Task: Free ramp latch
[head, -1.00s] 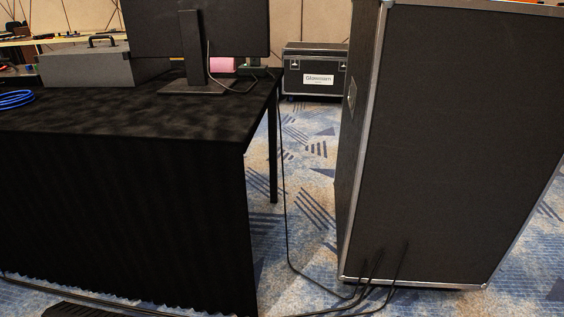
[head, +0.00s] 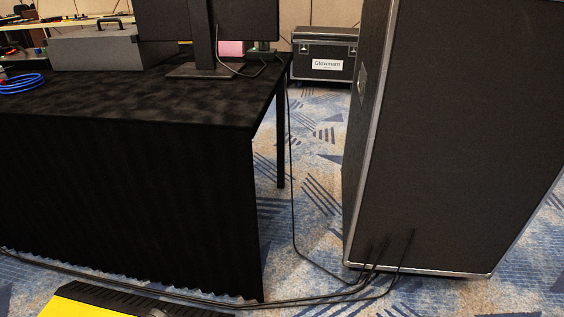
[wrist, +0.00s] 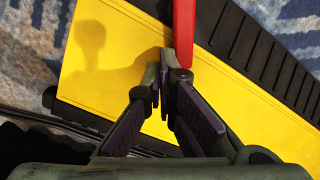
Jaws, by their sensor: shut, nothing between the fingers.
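A cable ramp with a yellow top (wrist: 110,70) and black ribbed side lies on the patterned carpet, under my gripper in the wrist view. Its yellow and black corner also shows at the bottom of the head view (head: 85,302). A red bar (wrist: 183,30), perhaps the latch, runs from the top edge of the wrist view down to my fingertips. My gripper (wrist: 168,75) is shut and empty, its tips right at the lower end of the red bar. I cannot tell whether they touch it.
A black-draped table (head: 130,200) with a monitor (head: 240,20) stands at left. Carpet (head: 310,190) lies open between them. A labelled case (head: 325,75) stands behind.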

